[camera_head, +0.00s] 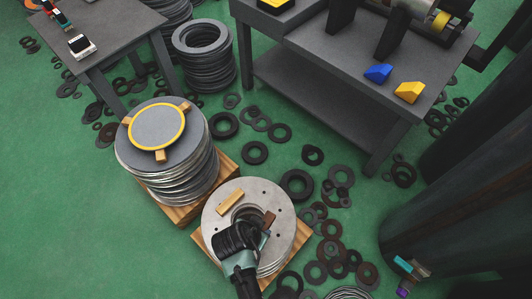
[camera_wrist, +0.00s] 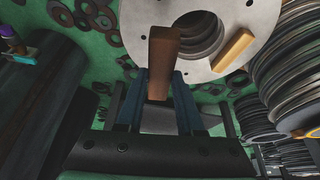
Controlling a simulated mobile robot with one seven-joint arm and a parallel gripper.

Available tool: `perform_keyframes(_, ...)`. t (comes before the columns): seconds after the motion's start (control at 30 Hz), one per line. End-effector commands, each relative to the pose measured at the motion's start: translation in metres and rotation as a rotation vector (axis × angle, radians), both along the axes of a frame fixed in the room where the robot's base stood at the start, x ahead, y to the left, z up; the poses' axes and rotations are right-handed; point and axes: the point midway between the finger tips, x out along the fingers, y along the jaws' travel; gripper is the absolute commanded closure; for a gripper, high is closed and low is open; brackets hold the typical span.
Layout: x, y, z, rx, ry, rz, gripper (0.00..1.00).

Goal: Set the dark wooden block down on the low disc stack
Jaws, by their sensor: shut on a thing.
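The low disc stack (camera_head: 217,222) is pale metal rings with a wide centre hole, on a wooden pallet in the head view. Its top ring (camera_wrist: 143,17) also shows in the wrist view. My gripper (camera_head: 264,233) is over the stack's front right part, shut on the dark wooden block (camera_head: 269,218). In the wrist view the block (camera_wrist: 163,60) sticks out from between my gripper's fingers (camera_wrist: 160,88), its far part over the ring near the hole. I cannot tell whether it touches the ring. A light wooden block (camera_head: 230,202) lies on the ring, left of the hole.
A taller disc stack (camera_head: 130,160) with a yellow-ringed disc (camera_head: 158,127) and small wooden blocks stands close at left. A grey bench (camera_head: 330,85) with blue and yellow blocks is behind. Loose dark rings (camera_head: 297,184) litter the green floor. Dark cylinders (camera_head: 440,220) stand at right.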

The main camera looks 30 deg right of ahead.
Motion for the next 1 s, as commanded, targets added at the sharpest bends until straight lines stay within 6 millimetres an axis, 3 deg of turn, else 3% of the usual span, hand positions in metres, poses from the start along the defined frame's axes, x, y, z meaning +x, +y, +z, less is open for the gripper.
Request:
perform_keyframes(0.03,0.001,-0.005,-0.024,-0.001,-0.002,-0.041,1.0)
perform_keyframes(0.2,0.0,-0.015,-0.045,-0.001,-0.001,-0.146,1.0)
perform_keyframes(0.9,-0.001,-0.016,-0.046,-0.004,-0.004,-0.189,1.0)
perform_keyframes(1.0,-0.001,-0.016,-0.056,-0.004,-0.004,-0.19,1.0)
